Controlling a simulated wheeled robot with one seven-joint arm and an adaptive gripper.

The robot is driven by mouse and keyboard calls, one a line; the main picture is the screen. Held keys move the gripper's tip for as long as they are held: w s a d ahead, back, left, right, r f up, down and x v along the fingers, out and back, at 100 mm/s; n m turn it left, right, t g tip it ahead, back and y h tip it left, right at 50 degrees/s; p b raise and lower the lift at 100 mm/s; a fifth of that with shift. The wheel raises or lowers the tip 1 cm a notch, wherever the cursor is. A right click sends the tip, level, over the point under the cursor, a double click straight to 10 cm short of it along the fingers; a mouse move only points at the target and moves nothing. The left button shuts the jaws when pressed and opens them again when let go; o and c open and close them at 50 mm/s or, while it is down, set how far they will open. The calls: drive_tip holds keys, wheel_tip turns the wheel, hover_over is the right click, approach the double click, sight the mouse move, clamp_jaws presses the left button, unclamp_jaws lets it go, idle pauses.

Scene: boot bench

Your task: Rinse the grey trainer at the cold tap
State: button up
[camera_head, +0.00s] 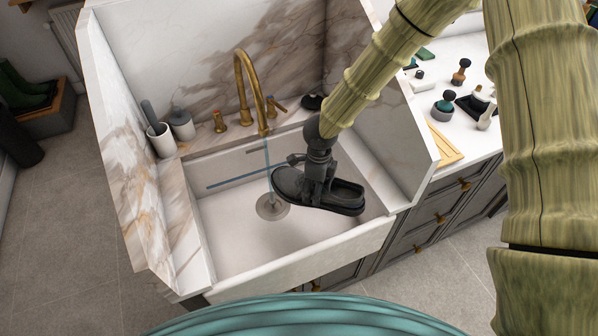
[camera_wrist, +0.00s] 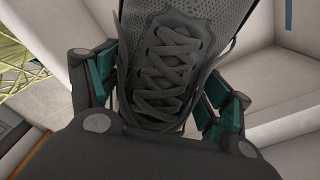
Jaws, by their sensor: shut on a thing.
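The grey trainer (camera_head: 290,184) is held over the white sink basin, its toe to the left. My gripper (camera_head: 318,182) is shut on it from above. In the wrist view, teal-padded fingers press both sides of the laced trainer (camera_wrist: 172,70); its sole is hidden there. The brass tap (camera_head: 241,82) curves over the basin. A thin bluish water stream (camera_head: 267,156) falls from its spout towards the drain (camera_head: 272,207). The stream passes at the trainer's toe; I cannot tell whether it touches. A brass knob (camera_head: 219,122) and a lever handle (camera_head: 278,105) stand beside the tap.
The basin (camera_head: 225,240) has marble walls behind and at both sides. A white cup (camera_head: 161,140) and a grey jar (camera_head: 181,124) stand at left. Brushes and small items fill the right worktop, with a wooden board (camera_head: 444,146). A thin bluish bar (camera_head: 232,181) crosses the basin's left.

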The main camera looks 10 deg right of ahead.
sight(329, 190)
drive_tip(key=shift+s+d+r+p, duration=0.55)
drive_tip(key=shift+s+r, duration=0.3)
drive_tip(key=shift+s+d+r+p, duration=0.55)
drive_tip(key=shift+s+r, duration=0.25)
drive_tip(key=shift+r, duration=0.05)
drive_tip(key=shift+s+d+r, duration=0.2)
drive_tip(key=shift+s, duration=0.1)
